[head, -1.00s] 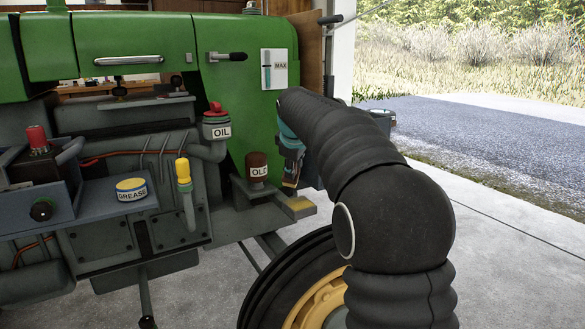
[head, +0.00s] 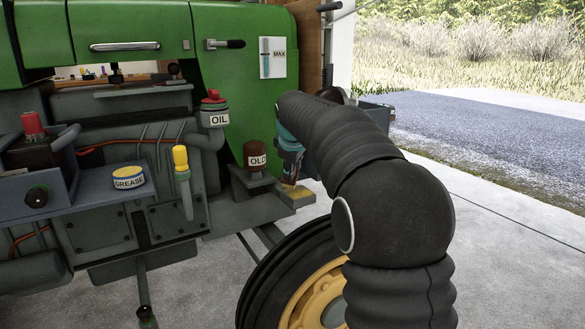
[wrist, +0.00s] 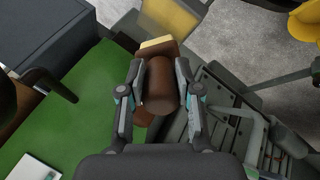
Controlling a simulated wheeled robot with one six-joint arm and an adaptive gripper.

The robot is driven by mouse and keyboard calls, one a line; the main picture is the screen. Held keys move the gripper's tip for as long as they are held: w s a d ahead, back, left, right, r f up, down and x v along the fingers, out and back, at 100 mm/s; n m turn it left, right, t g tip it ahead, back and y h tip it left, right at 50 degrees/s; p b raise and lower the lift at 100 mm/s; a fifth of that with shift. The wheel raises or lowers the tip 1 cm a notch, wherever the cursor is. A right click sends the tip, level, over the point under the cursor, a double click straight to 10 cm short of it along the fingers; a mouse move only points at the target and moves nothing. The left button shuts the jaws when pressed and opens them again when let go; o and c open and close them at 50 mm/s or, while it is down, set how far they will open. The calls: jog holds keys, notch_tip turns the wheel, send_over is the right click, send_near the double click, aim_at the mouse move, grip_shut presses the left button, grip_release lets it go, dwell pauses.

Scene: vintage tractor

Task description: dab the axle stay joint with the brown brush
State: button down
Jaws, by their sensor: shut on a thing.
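My gripper (wrist: 160,95) is shut on the brown brush (wrist: 157,82), seen in the wrist view between the two fingers. Its pale bristle edge (wrist: 156,43) points away from my palm, towards a yellow patch (wrist: 170,16) on a grey ledge. In the head view my gripper (head: 290,150) is mostly hidden behind my black arm. The brush end (head: 290,183) shows just below it, close to the yellow patch (head: 297,194); I cannot tell whether they touch. I cannot tell for sure which part is the axle stay joint.
The brown OLD pot (head: 256,158) stands on the ledge just left of my gripper. The OIL pot (head: 214,112), a yellow-capped pipe (head: 181,160) and the GREASE tin (head: 129,177) are further left. The front wheel (head: 300,285) is below. Open concrete (head: 500,240) lies right.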

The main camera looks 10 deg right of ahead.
jog(key=shift+w+a+p, duration=0.2)
jog(key=shift+w+p, duration=0.35)
jog(key=shift+w, duration=0.05)
jog(key=shift+w+a+p, duration=0.2)
jog(key=shift+w+p, duration=0.3)
jog(key=shift+w, duration=0.1)
jog(key=shift+f, duration=0.1)
jog(key=shift+f+b, duration=0.4)
jog(key=shift+f, duration=0.2)
jog(key=shift+w+d+r+p, duration=0.1)
jog(key=shift+w+d+p, duration=0.05)
jog(key=shift+d+p, duration=0.3)
jog(key=shift+a, duration=0.1)
dwell(0.4)
jog(key=shift+s+a, duration=0.25)
jog(key=shift+a, duration=0.55)
jog(key=shift+d, duration=0.1)
